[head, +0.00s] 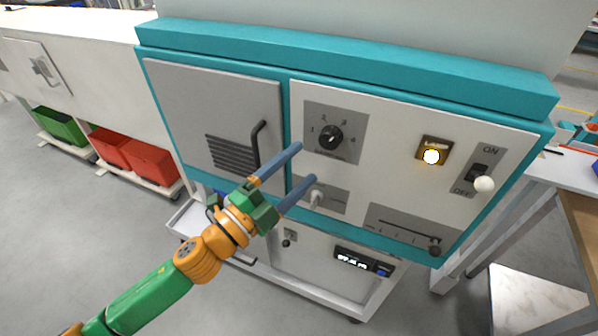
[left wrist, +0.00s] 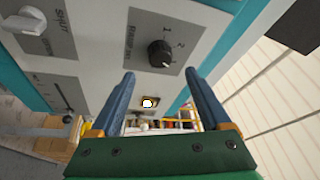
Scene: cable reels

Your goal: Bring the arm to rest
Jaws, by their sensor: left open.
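My left gripper (head: 306,165) has long blue fingers spread apart, with nothing between them. In the head view its green and orange arm comes in from the lower left. The fingers stand in front of the teal and white machine (head: 395,190), near its black rotary dial (head: 330,138) and a small light knob (head: 316,197). In the left wrist view the open fingers (left wrist: 165,85) frame the panel, with the dial (left wrist: 160,54) showing beyond them. I cannot tell whether a fingertip touches the panel. My right gripper is not in view.
The panel has a lit lamp (head: 431,157), an ON/OFF switch with a white ball tip (head: 484,184) and a slider (head: 434,250). A grey door (head: 215,115) has a dark handle. Red bins (head: 150,161) stand at left, a workbench (head: 565,172) at right.

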